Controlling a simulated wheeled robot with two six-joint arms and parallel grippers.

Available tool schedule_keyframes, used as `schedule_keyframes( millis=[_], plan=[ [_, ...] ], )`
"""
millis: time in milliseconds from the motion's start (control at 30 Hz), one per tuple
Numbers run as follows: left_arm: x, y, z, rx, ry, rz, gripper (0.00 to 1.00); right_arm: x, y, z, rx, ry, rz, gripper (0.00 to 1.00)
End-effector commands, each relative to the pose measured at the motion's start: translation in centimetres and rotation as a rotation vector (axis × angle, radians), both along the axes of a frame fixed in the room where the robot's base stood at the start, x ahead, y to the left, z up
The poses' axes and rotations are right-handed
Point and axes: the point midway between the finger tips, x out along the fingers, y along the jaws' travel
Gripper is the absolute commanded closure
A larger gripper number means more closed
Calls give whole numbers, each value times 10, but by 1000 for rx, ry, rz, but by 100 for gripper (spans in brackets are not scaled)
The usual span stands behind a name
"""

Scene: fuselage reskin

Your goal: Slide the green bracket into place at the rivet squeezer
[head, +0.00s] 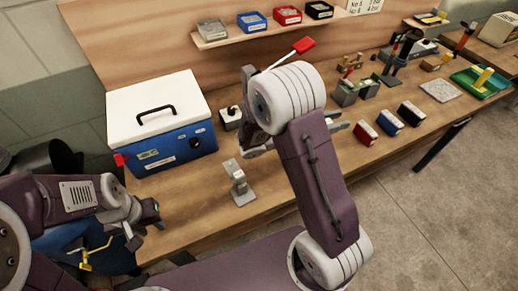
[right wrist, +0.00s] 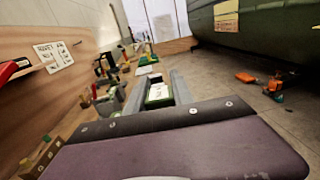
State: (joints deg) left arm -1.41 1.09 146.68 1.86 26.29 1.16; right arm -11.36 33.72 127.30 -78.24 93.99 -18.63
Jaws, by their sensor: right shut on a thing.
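My right gripper (right wrist: 160,80) reaches along the bench in the right wrist view, its two grey fingers shut on a green bracket (right wrist: 158,93) with a white label. In the head view my right arm crosses the middle and hides the bracket; only grey finger parts (head: 337,127) show beside it. A dark upright tool on a grey base (head: 392,68) stands further right and may be the rivet squeezer; I cannot be sure. My left gripper (head: 150,212) is at the lower left by the bench edge, away from the bracket; its jaw opening is unclear.
A blue and white cooler (head: 160,122) stands at the back left. A small grey stand (head: 239,185) is near the front edge. A grey bin (head: 352,91), red, blue and black boxes (head: 389,123) and a green tray (head: 480,83) lie right. A shelf (head: 270,29) runs above.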

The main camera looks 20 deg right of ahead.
Motion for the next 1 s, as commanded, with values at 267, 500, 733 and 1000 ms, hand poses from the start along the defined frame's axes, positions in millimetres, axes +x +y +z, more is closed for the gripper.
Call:
schedule_keyframes(
  millis=[267, 500, 733, 1000],
  plan=[
    [0, 0, -13, 0, 0, 0, 64, 16, 32, -6, -2, -1, 99, 100],
    [0, 0, -13, 0, 0, 0, 64, 50, 48, -29, -1, -2, 101, 100],
    [0, 0, -13, 0, 0, 0, 64, 103, 74, -65, -1, -2, 99, 100],
    [0, 0, -13, 0, 0, 0, 64, 122, 83, -76, -2, -2, 98, 100]
  ],
)
